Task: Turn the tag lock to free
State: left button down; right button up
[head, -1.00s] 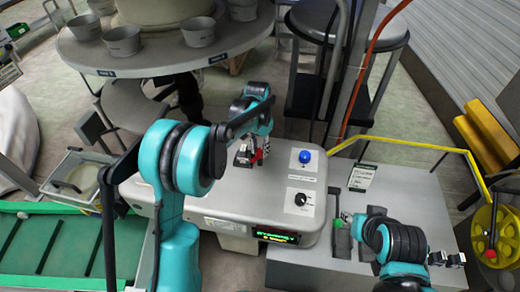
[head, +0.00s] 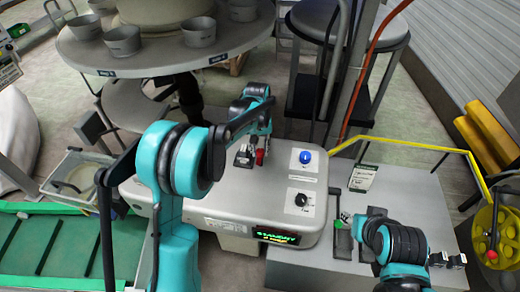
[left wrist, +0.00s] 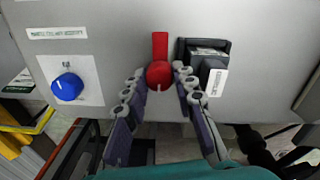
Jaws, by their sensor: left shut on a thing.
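The tag lock looks to be the red round knob (left wrist: 158,78) with a red bar rising from it in the left wrist view. In the head view it is a red spot (head: 260,157) on top of the grey machine housing (head: 225,205). My left gripper (left wrist: 159,71) is closed around the knob, one finger on each side. Right beside it is a black holder (left wrist: 208,62) with a pale label.
A blue knob (head: 305,156) and a black dial (head: 301,199) are on the same housing, above a lit green display (head: 277,236). A yellow rail (head: 415,147) is at right. A round table with bowls (head: 160,62) stands behind, and a green conveyor (head: 45,245) is at left.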

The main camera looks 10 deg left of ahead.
aim_at(259, 151)
dwell(0.3)
pick_arm(q)
jog(key=c, duration=1.2)
grip_release()
jog(key=r, duration=1.2)
jog(key=shift+a, duration=0.2)
